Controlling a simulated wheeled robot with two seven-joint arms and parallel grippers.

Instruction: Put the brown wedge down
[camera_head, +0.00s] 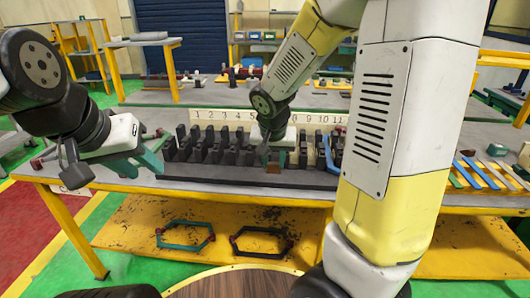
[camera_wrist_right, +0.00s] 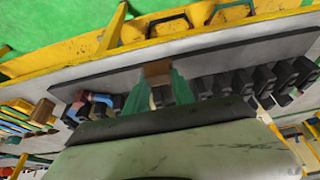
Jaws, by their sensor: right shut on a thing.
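The brown wedge (camera_head: 273,168) is low at the front of the row of black blocks, near the number board's middle. My right gripper (camera_head: 279,157) is shut on it; in the right wrist view the wedge (camera_wrist_right: 157,69) sits between the tips of the two green fingers (camera_wrist_right: 160,88). I cannot tell whether the wedge touches the black base (camera_head: 240,174) under it. My left gripper (camera_head: 143,162) hangs over the left end of the table, its green fingers apart, with nothing seen between them.
Several black blocks (camera_head: 214,153) stand in rows before the white number board (camera_head: 222,116). Coloured strips (camera_head: 480,172) lie on the table at the right. Two hexagonal frames, one green (camera_head: 186,248) and one black (camera_head: 262,256), lie on the yellow lower shelf.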

